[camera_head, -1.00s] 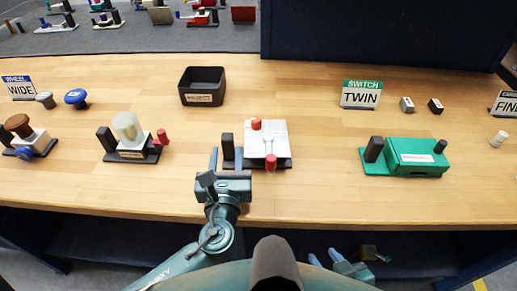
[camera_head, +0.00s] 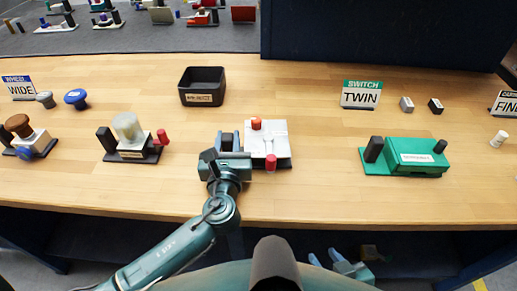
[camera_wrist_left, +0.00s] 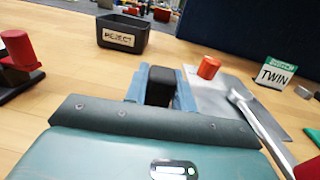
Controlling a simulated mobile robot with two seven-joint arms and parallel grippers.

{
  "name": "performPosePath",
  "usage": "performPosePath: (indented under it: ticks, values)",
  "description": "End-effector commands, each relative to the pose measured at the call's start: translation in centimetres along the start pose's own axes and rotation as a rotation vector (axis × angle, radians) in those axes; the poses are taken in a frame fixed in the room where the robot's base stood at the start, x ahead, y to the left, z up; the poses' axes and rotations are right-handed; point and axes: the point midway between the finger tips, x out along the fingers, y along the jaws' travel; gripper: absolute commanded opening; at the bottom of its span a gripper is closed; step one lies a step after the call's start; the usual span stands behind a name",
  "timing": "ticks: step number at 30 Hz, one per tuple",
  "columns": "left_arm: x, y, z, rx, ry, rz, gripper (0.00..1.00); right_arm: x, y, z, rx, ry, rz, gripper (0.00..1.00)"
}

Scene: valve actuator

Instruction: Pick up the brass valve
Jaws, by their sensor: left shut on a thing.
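I cannot pick out a clearly brass valve; a brown round knob (camera_head: 18,123) on a small white-and-black stand at the far left is the nearest in colour. My left gripper (camera_head: 228,142) is at the left end of a white plate fixture (camera_head: 279,136). In the left wrist view its fingers (camera_wrist_left: 160,87) are shut on the fixture's black post (camera_wrist_left: 160,85). The fixture carries an orange knob (camera_head: 256,123), a red knob (camera_head: 271,162) and a silver lever (camera_wrist_left: 258,125). My right gripper (camera_head: 324,257) is low below the table's front edge, its pale fingers apart and empty.
A black bin (camera_head: 203,87) stands behind the left gripper. A stand with a translucent knob (camera_head: 128,125) is to the left, and a green box (camera_head: 417,157) to the right. The TWIN sign (camera_head: 361,95) stands behind. Wood table between them is clear.

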Motion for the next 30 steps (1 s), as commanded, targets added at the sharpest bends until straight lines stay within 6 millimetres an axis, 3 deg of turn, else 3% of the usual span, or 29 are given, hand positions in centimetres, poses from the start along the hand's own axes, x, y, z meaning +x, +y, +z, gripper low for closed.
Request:
performPosePath:
  ticks: [4,20,30]
  values:
    - [0.0,0.0,0.0,0.001,0.0,0.0,0.0,0.0,0.0,0.0,0.0,0.0,0.0,0.36]
    - [0.0,0.0,0.6,-0.004,-0.005,0.0,0.0,0.0,0.0,0.0,0.0,0.0,0.0,0.36]
    - [0.0,0.0,6.6,-0.008,-0.01,-0.001,0.0,0.0,0.0,0.0,0.0,0.0,0.0,0.36]
